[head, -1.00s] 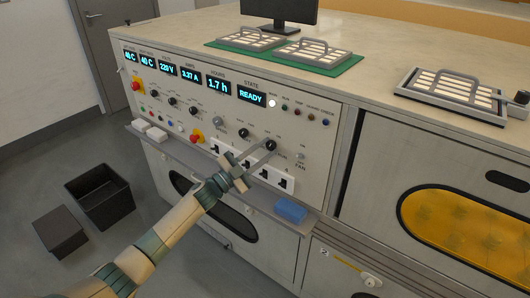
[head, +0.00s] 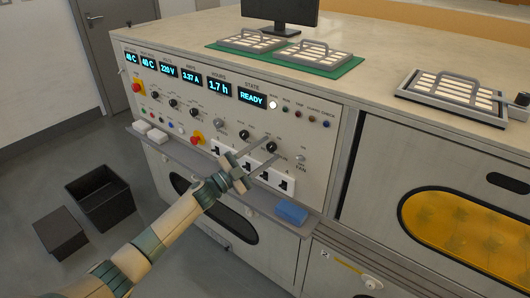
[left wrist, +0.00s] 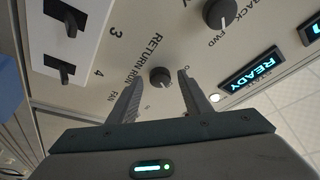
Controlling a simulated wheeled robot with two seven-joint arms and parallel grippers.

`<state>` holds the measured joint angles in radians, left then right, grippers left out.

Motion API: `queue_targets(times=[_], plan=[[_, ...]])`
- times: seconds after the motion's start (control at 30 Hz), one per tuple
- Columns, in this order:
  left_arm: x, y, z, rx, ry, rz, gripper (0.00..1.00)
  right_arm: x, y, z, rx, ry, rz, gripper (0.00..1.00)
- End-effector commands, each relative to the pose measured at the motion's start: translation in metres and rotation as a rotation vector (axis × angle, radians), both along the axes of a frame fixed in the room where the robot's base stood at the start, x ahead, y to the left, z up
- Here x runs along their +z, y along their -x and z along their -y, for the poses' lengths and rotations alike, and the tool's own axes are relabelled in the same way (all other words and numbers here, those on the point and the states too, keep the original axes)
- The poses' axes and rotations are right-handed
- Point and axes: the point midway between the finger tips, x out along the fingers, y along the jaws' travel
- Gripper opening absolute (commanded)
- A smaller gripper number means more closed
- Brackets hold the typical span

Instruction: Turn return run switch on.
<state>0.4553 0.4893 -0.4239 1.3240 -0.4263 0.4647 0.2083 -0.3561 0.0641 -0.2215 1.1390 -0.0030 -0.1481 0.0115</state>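The return run switch is a small dark round knob (left wrist: 160,77) beside the printed words RETURN RUN in the left wrist view. In the head view it is the dark knob (head: 271,147) at the lower right of the control panel. My left gripper (head: 267,148) is open at the panel. In the left wrist view its two fingers (left wrist: 158,78) stand apart, one on each side of the knob. I see gaps between them and the knob. I cannot tell which position the knob points to. My right gripper is out of view.
A larger BACK/FWD knob (left wrist: 219,14) is near the return run knob. The FAN toggle (head: 300,158) is to the right. The display (head: 252,97) reads READY.

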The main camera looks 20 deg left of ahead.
Motion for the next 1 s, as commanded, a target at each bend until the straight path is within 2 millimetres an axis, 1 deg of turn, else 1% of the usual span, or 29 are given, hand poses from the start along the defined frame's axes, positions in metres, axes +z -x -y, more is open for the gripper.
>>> queue_targets(times=[0.17, 0.37, 0.57, 1.0], plan=[[-0.001, 0.002, -0.002, 0.000, 0.001, 0.000, 0.45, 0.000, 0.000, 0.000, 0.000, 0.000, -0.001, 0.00], [-0.006, 0.013, -0.011, 0.001, 0.000, -0.001, 0.45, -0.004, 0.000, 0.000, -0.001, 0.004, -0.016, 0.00], [-0.016, 0.037, -0.028, 0.001, 0.000, -0.002, 0.45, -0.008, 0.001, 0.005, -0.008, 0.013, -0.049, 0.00], [-0.038, 0.105, -0.080, 0.001, -0.002, -0.003, 0.45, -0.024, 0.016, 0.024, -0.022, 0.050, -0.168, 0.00]])
